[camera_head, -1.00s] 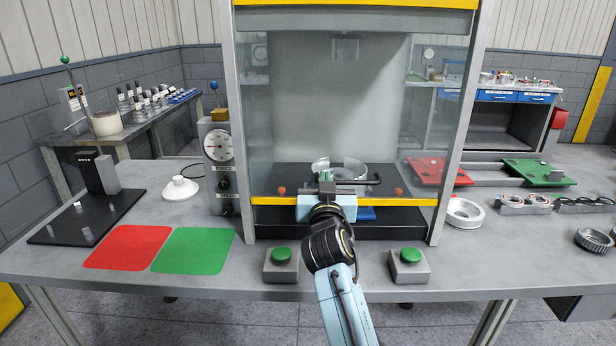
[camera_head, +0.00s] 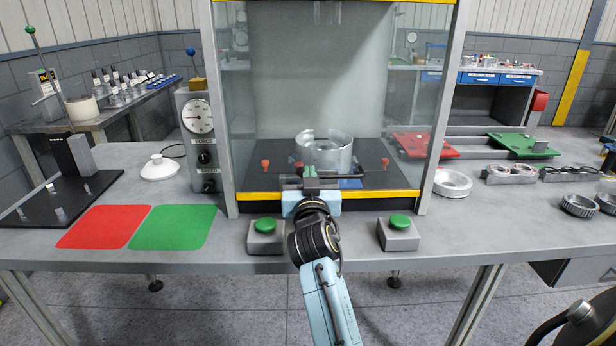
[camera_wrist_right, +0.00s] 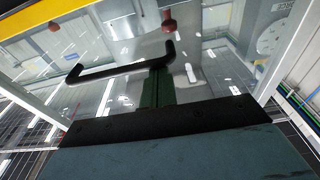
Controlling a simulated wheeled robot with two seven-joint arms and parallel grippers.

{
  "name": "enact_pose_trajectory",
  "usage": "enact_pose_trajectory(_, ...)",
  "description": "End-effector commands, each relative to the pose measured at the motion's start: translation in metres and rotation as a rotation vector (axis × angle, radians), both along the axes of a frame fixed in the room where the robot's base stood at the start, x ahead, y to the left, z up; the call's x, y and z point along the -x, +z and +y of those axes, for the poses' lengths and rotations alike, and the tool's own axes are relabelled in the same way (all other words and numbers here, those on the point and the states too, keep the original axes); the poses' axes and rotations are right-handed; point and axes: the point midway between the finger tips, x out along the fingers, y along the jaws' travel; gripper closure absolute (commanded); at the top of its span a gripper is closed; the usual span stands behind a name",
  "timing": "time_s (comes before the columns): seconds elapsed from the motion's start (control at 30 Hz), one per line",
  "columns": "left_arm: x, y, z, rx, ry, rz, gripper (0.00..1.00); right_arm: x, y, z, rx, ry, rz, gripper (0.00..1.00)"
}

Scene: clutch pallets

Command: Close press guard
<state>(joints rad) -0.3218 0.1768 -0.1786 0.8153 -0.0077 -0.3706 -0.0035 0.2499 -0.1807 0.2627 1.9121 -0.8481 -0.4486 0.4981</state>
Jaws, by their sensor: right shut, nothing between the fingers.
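The press guard is a clear panel in the press frame, with a yellow bottom bar (camera_head: 385,196) low at the front, just above the dark front edge of the press base. Its black bar handle (camera_head: 346,177) stands out just above the yellow bar. The handle also shows in the right wrist view (camera_wrist_right: 110,70). My right gripper (camera_head: 310,172) is shut and empty, with its dark green fingers (camera_wrist_right: 157,88) at the handle, overlapping it in view; I cannot tell if they touch. My left gripper is not in view.
Two green push buttons (camera_head: 264,226) (camera_head: 400,222) stand on the bench front, either side of my right arm. A gauge box (camera_head: 197,140) is left of the press. Red (camera_head: 98,227) and green (camera_head: 172,228) mats lie further left.

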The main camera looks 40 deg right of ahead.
Motion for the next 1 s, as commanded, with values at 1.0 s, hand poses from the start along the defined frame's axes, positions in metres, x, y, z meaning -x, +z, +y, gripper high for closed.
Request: enact_pose_trajectory(1.0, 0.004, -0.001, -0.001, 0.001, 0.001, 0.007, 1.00, 0.061, -0.012, 0.042, -0.002, 0.000, 0.003, 1.00)
